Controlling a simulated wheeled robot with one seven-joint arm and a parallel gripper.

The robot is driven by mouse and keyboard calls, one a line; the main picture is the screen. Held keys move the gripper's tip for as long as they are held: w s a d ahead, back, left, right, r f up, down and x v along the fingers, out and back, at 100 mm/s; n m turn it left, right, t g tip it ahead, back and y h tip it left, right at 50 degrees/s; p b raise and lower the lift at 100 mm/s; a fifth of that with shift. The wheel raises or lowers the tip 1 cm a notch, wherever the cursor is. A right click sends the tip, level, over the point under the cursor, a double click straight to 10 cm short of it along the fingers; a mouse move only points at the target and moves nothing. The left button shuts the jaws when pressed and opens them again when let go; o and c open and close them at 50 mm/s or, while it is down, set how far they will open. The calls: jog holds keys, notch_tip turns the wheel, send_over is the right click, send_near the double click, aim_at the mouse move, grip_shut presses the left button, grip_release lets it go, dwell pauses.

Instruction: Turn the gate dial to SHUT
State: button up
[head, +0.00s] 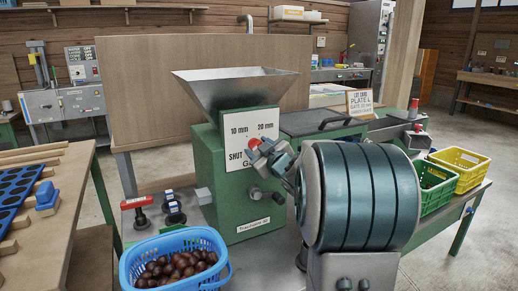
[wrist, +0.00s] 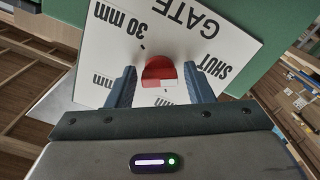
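The gate dial is a red round knob (wrist: 158,72) on a white plate (wrist: 105,48) fixed to the green hopper machine (head: 239,208). In the head view the dial (head: 254,143) shows just beyond my gripper (head: 270,152). The plate reads 10 mm, 20 mm and SHUT there; its lower right is hidden by my gripper. In the wrist view SHUT and 30 mm appear upside down. My gripper (wrist: 160,76) is open, with one blue finger on each side of the dial and gaps between them. I cannot tell which label the dial points to.
A blue basket of chestnuts (head: 140,262) stands in front of the machine, near a red-handled lever (head: 138,212). A metal hopper (head: 236,92) tops the machine. Green (head: 432,196) and yellow (head: 470,170) crates stand at right. A wooden table (head: 55,235) is at left.

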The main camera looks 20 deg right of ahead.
jog(key=shift+o, duration=0.3)
jog(key=shift+s+r, duration=0.1)
jog(key=s+p, duration=0.2)
jog(key=s, duration=1.1)
jog(key=shift+s+d, duration=0.2)
jog(key=shift+s, duration=0.15)
notch_tip(320, 180, up, 6)
jog(key=s+a+m+g+h+p, duration=0.25)
jog(key=m+g+h+p, duration=0.2)
jog(key=p, duration=0.55)
jog(key=s+a+r+m+g+y+p, duration=0.1)
jog(key=s+a+g+y+p, duration=0.1)
jog(key=s+a+g+p, duration=0.3)
jog(key=s+a+r+m+g+y+p, duration=0.1)
jog(key=s+a+r+g+y+p, duration=0.1)
jog(key=s+a+g+p, duration=0.3)
jog(key=s+a+p, duration=0.4)
jog(key=s+a, duration=0.2)
jog(key=s, duration=0.1)
jog(key=shift+s+r+g, duration=0.25)
jog(key=shift+s+g, duration=0.05)
jog(key=shift+g, duration=0.05)
